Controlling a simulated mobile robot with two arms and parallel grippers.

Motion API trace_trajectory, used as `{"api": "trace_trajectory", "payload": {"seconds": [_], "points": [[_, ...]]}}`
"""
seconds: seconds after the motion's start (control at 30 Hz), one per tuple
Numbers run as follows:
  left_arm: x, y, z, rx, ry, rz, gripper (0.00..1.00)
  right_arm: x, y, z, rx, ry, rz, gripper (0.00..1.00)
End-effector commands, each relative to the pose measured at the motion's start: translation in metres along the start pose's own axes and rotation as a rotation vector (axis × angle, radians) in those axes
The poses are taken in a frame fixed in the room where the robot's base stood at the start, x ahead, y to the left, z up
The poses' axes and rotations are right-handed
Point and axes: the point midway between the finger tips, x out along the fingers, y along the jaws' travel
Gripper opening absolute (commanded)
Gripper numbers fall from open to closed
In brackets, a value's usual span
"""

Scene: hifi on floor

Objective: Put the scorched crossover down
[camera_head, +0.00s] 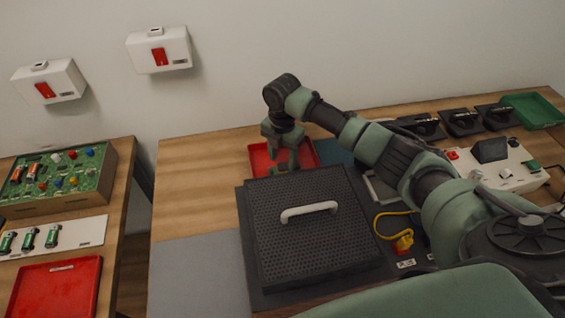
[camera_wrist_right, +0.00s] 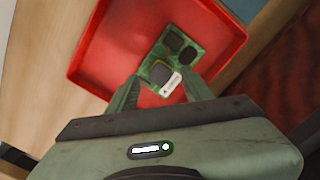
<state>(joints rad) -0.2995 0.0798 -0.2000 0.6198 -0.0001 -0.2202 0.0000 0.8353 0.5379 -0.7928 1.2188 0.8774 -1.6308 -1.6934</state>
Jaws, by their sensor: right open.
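The scorched crossover, a small green circuit board (camera_wrist_right: 160,73) with dark components and a white label, lies in a red tray (camera_wrist_right: 90,45). In the head view the red tray (camera_head: 309,153) is on the bench behind the black perforated box, and my gripper hides the board there. My right gripper (camera_head: 284,163) is over the tray, pointing down. In the right wrist view the open fingers (camera_wrist_right: 160,80) are on either side of the board's near end; I cannot tell whether they touch it. My left gripper is not in view.
A black perforated lid (camera_head: 325,245) with a white handle stands in front of the tray. A yellow cable (camera_head: 402,238) is to its right. A green tray (camera_head: 532,110) is at the far right. Another red tray (camera_head: 55,290) is on the left bench. Bare wood (camera_head: 195,195) is left of the box.

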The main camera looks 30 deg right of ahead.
Motion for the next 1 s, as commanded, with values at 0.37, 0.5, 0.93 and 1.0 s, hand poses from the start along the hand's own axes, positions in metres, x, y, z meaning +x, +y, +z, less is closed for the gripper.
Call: {"api": "trace_trajectory", "payload": {"seconds": [0.37, 0.5, 0.93, 1.0], "points": [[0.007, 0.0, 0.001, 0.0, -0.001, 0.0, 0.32, -0.077, 0.001, 0.0, -0.001, -0.001, 0.003, 0.5], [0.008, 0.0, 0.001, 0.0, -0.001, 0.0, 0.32, -0.09, 0.001, 0.0, -0.001, 0.0, 0.001, 0.5], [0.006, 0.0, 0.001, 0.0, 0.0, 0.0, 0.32, -0.097, 0.0, 0.0, 0.0, 0.001, 0.0, 0.5], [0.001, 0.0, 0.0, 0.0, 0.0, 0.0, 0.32, -0.102, 0.0, 0.0, 0.0, 0.001, 0.0, 0.5]]}}
